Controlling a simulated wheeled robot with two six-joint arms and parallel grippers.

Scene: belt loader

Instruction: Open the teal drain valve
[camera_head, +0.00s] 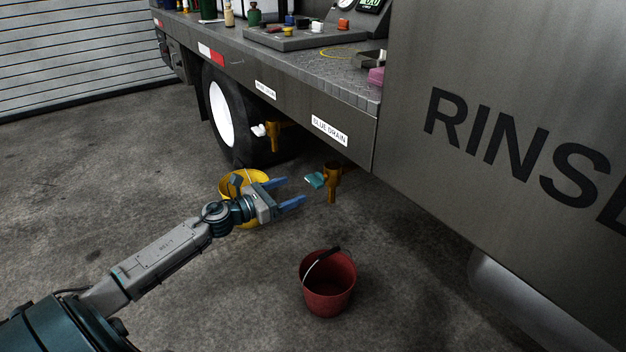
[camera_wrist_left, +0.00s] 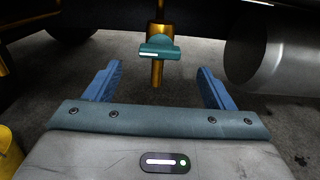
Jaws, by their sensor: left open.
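The fingers also show in the left wrist view (camera_wrist_left: 159,84). My right gripper is not in view.
A red bucket (camera_head: 328,285) stands on the floor below and in front of the teal valve. A yellow bucket (camera_head: 232,185) stands behind my left gripper. A second brass valve with a white handle (camera_head: 259,130) hangs near the wheel (camera_head: 220,113).

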